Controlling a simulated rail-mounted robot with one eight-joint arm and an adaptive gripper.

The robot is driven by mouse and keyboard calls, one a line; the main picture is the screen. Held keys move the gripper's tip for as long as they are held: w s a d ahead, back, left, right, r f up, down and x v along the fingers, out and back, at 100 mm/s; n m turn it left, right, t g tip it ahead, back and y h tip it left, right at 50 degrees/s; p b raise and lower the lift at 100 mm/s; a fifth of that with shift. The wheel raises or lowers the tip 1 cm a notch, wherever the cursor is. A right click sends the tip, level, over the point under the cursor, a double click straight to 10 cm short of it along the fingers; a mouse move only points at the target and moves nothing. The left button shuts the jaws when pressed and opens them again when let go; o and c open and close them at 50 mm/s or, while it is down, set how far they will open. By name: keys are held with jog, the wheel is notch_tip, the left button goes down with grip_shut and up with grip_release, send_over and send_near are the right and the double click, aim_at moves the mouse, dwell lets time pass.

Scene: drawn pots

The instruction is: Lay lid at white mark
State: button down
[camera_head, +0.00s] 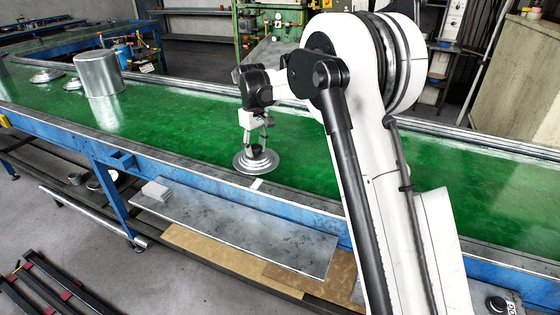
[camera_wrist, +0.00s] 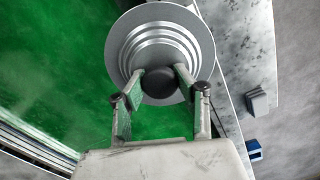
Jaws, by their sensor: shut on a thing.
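The lid (camera_head: 241,163) is a silver disc with stepped concentric rings and a dark knob. It is at the near side of the green belt in the head view and fills the top middle of the wrist view (camera_wrist: 160,32). My gripper (camera_head: 257,146) is above it, with its two fingers shut on the knob, as the wrist view also shows (camera_wrist: 160,74). The lid looks about level; I cannot tell whether it touches the belt. The white mark (camera_head: 256,184) is a small patch just in front of the lid, near the belt's front edge.
A silver pot (camera_head: 98,75) stands on the belt (camera_head: 190,120) at the left, with another lid (camera_head: 46,76) farther left. A grey shelf (camera_head: 240,230) with pale blocks (camera_head: 156,190) lies below the blue frame. The belt around the held lid is clear.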

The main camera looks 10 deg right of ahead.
jog(key=w+d+f, duration=0.1)
jog(key=d, duration=0.1)
jog(key=w+d+f, duration=0.3)
jog(key=d, duration=0.1)
jog(key=shift+w+d+f+p, duration=0.15)
jog(key=shift+d+f+p, duration=0.2)
jog(key=shift+f, duration=2.05)
jog(key=shift+f, duration=0.15)
jog(key=c, duration=1.3)
grip_release()
